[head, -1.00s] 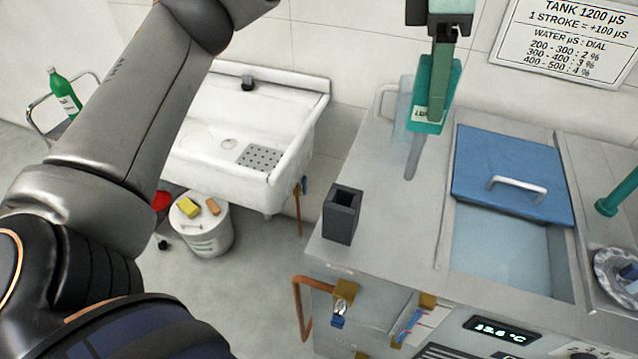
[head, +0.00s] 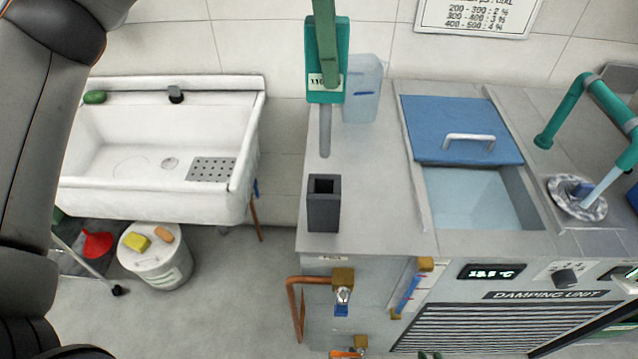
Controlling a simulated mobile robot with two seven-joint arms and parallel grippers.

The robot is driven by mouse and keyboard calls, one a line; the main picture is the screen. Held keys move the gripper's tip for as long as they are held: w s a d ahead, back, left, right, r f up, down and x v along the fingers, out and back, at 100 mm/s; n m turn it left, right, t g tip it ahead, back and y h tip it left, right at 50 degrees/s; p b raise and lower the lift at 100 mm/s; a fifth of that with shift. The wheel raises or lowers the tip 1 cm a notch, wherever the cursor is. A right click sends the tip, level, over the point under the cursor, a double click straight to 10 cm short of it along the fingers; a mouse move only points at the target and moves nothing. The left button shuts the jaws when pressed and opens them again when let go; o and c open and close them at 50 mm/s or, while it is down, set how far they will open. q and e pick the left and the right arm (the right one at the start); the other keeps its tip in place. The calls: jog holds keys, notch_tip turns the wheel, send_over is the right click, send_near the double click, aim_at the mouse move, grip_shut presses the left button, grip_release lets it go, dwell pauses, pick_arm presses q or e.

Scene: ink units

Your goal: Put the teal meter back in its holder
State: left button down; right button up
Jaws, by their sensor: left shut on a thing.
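The teal meter (head: 341,60) hangs upright with a small white label and a grey probe (head: 325,135) pointing down. My left gripper (head: 326,50) is shut on it, and one green finger covers part of its front. The holder is a dark grey square box (head: 323,210) with an open top, at the left front of the steel counter. In the picture the probe tip is just above the holder's opening; the exact depth between them is hard to tell.
A translucent jug (head: 363,90) stands behind the meter. A blue lid (head: 460,128) partly covers the water tank (head: 468,198). A teal pipe (head: 565,110) is at right. A white sink (head: 160,200) and a bucket (head: 160,265) are left of the counter (head: 375,220).

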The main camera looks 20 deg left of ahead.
aim_at(317, 86)
pick_arm(q)
notch_tip(317, 86, down, 16)
jog(key=shift+f+b, duration=0.1)
jog(key=shift+b, duration=0.6)
jog(key=shift+f, duration=0.1)
jog(key=c, duration=0.6)
grip_release()
jog(key=r, duration=0.4)
jog(key=a+r, duration=0.1)
jog(key=r, duration=0.3)
jog(key=r+p, duration=0.1)
jog(key=r, duration=0.3)
jog(key=shift+s+a+r, duration=0.15)
jog(key=shift+a, duration=0.05)
